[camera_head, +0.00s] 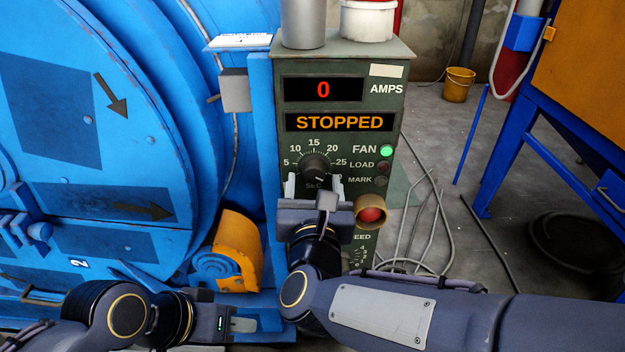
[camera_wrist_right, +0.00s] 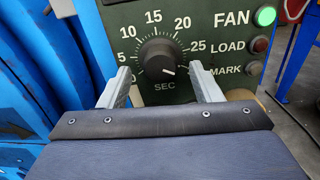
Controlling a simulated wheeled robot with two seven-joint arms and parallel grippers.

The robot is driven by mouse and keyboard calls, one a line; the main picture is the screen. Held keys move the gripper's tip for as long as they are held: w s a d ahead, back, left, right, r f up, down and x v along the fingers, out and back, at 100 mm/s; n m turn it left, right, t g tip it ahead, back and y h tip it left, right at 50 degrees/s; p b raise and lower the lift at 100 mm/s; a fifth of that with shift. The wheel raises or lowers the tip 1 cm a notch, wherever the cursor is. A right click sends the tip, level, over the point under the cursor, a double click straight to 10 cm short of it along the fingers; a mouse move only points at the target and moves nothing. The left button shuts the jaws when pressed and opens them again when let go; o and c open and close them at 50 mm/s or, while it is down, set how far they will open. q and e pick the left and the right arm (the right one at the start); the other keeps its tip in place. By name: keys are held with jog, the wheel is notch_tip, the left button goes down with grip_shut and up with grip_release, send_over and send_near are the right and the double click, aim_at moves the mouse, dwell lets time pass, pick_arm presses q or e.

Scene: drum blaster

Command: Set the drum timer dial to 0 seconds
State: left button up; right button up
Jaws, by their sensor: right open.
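The black timer dial (camera_head: 315,166) is on the green control panel (camera_head: 342,147), under the AMPS and STOPPED displays. It also shows in the right wrist view (camera_wrist_right: 158,55), ringed by numbers 5 to 25 with SEC below. Its white pointer mark faces lower right, below the 25; the 0 mark at lower left is partly hidden by a finger. My right gripper (camera_head: 314,184) is open, with one finger on each side of the dial's lower part (camera_wrist_right: 160,68); I cannot tell whether they touch it. My left gripper (camera_head: 255,324) is low at left, away from the panel; its fingers are unclear.
The red button (camera_head: 370,214) in its yellow collar sits just right of my right gripper. The FAN lamp (camera_head: 386,151) glows green. The blue drum (camera_head: 90,130) fills the left, with an orange motor cover (camera_head: 232,250) below. Cables lie on the floor at right.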

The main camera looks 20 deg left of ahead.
aim_at(314, 172)
jog(key=shift+x, duration=1.25)
jog(key=c, duration=1)
